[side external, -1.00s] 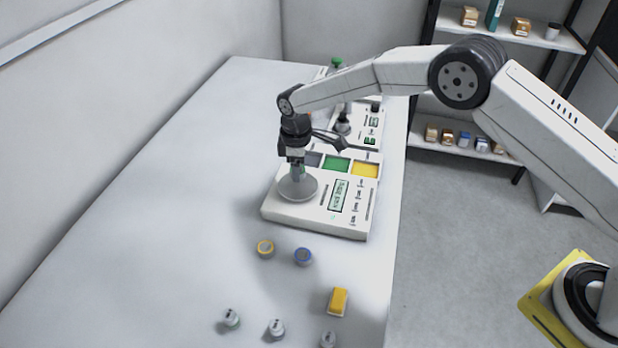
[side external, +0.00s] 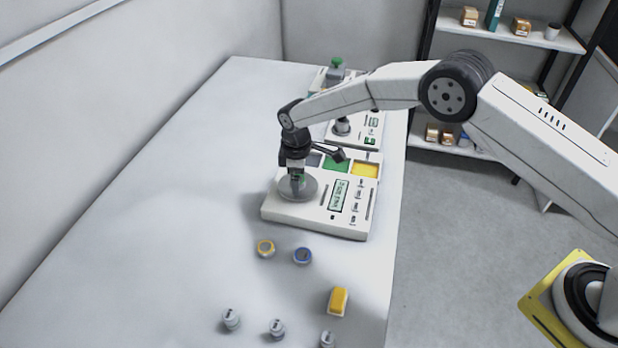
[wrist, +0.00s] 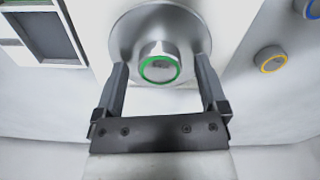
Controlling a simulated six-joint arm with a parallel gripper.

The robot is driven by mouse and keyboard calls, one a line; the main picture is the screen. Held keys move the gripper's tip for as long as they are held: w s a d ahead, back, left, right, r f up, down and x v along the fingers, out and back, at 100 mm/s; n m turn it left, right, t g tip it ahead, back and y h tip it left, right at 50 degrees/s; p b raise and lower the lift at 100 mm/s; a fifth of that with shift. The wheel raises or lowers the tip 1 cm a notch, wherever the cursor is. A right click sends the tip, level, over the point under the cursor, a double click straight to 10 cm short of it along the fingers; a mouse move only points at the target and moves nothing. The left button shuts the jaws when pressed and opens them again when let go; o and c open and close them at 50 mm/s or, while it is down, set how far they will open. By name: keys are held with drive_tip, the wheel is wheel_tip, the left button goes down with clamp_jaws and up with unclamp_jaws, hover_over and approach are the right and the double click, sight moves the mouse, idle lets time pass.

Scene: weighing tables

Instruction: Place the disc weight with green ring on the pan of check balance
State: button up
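The disc weight with green ring (wrist: 160,68) is over the round metal pan (wrist: 122,38) in the wrist view and appears to stand on it. In the side external view this pan (side external: 311,192) is on the near white balance (side external: 285,211); I cannot read a name marking it as the check balance. My gripper (side external: 298,184) is low over that pan. In the wrist view its fingers (wrist: 160,62) are spread on either side of the weight, with a visible gap on each side. My gripper mostly hides the weight in the side external view.
A second balance (side external: 369,131) stands behind, partly covered by my arm. A yellow-ringed weight (side external: 265,249) and a blue-ringed weight (side external: 302,256) lie in front of the near balance. A yellow block (side external: 338,301) and several small grey weights (side external: 231,319) are nearer. The table's left side is clear.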

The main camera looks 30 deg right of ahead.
sight(301, 179)
drive_tip(key=shift+r, duration=0.15)
wheel_tip(301, 179, up, 12)
idle(0.8)
idle(0.4)
drive_tip(key=s+d+r+m+t, duration=0.1)
drive_tip(key=s+d+r+m, duration=0.15)
drive_tip(key=s+d, duration=0.3)
drive_tip(key=s+d+r+m, duration=0.1)
drive_tip(key=s+d+m, duration=0.2)
drive_tip(key=s+d, duration=0.25)
drive_tip(key=s+d+m, duration=0.2)
drive_tip(key=s+d, duration=0.1)
drive_tip(key=s, duration=0.6)
drive_tip(key=s+d+f+m+t, duration=0.1)
drive_tip(key=s+d+m, duration=0.2)
drive_tip(key=s, duration=0.5)
drive_tip(key=shift+s+d+m+t, duration=0.3)
drive_tip(key=shift+s+d+m, duration=0.1)
drive_tip(key=shift+d, duration=0.3)
